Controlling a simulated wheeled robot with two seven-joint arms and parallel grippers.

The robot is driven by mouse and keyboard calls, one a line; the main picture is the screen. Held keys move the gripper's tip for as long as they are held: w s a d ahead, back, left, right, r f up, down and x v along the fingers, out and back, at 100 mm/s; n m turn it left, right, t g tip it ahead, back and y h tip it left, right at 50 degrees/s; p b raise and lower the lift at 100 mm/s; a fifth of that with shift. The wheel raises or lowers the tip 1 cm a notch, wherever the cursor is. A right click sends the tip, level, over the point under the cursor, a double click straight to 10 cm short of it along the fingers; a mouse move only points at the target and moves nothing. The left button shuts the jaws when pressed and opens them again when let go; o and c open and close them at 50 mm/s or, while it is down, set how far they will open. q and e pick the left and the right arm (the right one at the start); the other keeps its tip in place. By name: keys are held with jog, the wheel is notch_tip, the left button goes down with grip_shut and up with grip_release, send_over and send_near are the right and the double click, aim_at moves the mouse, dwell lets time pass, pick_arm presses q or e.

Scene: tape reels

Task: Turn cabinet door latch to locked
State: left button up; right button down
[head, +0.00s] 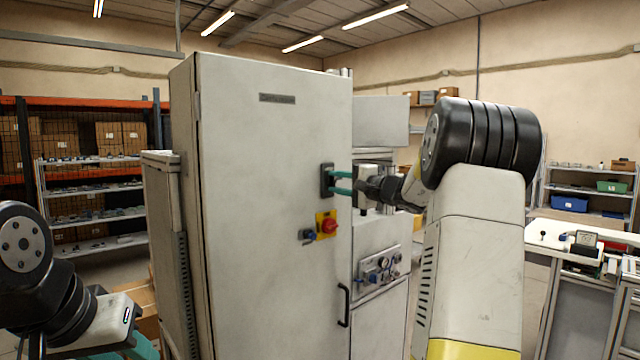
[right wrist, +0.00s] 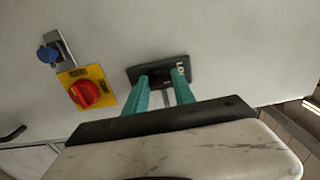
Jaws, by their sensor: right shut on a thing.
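The tall grey cabinet door (head: 260,130) faces me and looks closed. Its black latch (head: 326,180) sits near the right edge, and it also shows in the right wrist view (right wrist: 148,71). My right gripper (head: 338,182) reaches in from the right with its teal fingers at the latch. In the right wrist view its fingers (right wrist: 160,88) straddle a thin part of the latch and are shut on it. The latch handle's exact angle is mostly hidden by the fingers. My left gripper (head: 146,346) is low at the left, partly cut off, away from the door.
Below the latch are a red rotary switch on a yellow plate (head: 327,225) and a blue knob (head: 308,235). A black pull handle (head: 344,304) is lower down. Another machine panel (head: 380,270) stands right of the door. A bench (head: 590,232) and shelves stand farther off.

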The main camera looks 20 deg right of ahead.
jog(key=shift+f, duration=0.1)
jog(key=c, duration=1.1)
grip_release()
jog(key=shift+o, duration=0.2)
jog(key=v, duration=0.7)
jog(key=shift+s+d, duration=0.25)
jog(key=shift+s, duration=0.1)
jog(key=shift+a, duration=0.1)
